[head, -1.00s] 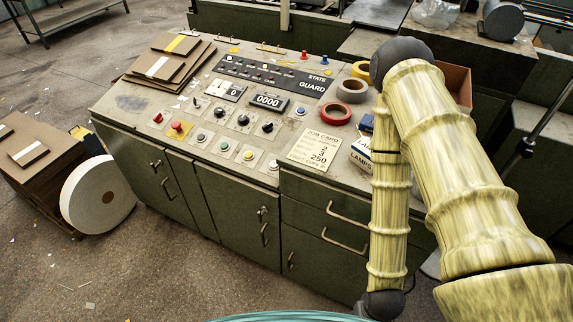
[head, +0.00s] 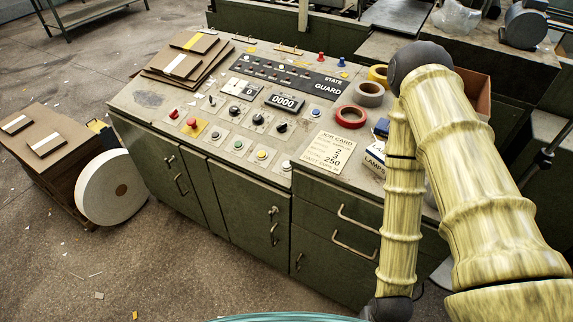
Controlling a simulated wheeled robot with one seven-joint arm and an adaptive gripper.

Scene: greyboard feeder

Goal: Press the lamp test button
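The control console (head: 152,99) stands ahead with a sloped top full of buttons, knobs and a counter reading 0000. Its lower buttons include a red one (head: 174,114), a red mushroom button on a yellow plate (head: 192,123), a green one (head: 238,145), a yellow one (head: 262,155) and a pale one (head: 286,166). Blue-capped (head: 315,112) and dark knobs sit above them. The labels are too small to read, so I cannot tell which is the lamp test button. My arm is folded at the right; my gripper is not in view.
Brown boards (head: 180,63) lie on the console's left end. A red tape roll (head: 351,116), a grey tape roll (head: 369,93), a job card (head: 328,149) and a lamps box (head: 375,158) lie toward the right. A large white roll (head: 104,190) stands on the floor at left.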

